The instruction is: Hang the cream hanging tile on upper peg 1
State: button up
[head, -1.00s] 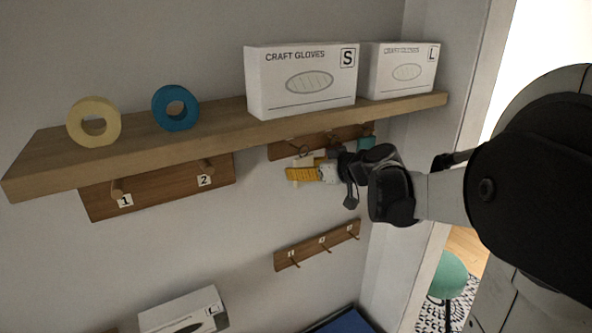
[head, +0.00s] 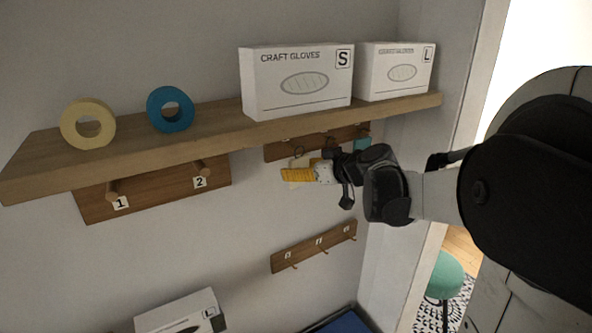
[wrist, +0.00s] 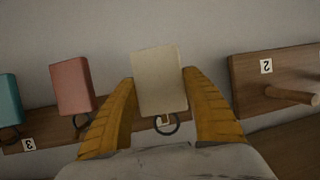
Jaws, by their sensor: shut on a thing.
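My gripper (head: 290,174) is shut on the cream hanging tile (wrist: 160,82), whose sides lie between the yellow fingers in the wrist view. Its dark ring (wrist: 166,124) is in front of a number label on the upper peg rail (head: 284,151), at the end away from the teal tile. In the head view the tile (head: 299,162) is partly covered by the fingers, just below that rail. I cannot tell whether the ring is around upper peg 1 or only in front of it.
A pink tile (wrist: 72,86) and a teal tile (wrist: 9,100) hang beside the cream one. The shelf (head: 215,127) with two glove boxes (head: 297,98) is close above. A lower rail (head: 314,246) and a larger two-peg board (head: 150,190) are nearby.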

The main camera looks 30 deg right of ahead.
jog(key=shift+w, duration=0.2)
dwell(0.6)
jog(key=shift+w, duration=0.3)
jog(key=shift+w+b, duration=0.2)
jog(key=shift+b, duration=0.1)
jog(key=shift+w, duration=0.3)
dwell(1.0)
jog(key=shift+w+f+b, duration=0.15)
jog(key=shift+w+b, duration=0.35)
dwell(0.8)
jog(key=shift+w+f, duration=0.1)
jog(key=shift+f, duration=0.05)
jog(key=shift+w+f+b, duration=0.2)
jog(key=shift+w+b, duration=0.1)
jog(key=shift+b, duration=0.1)
jog(key=shift+w+f, duration=0.1)
dwell(0.7)
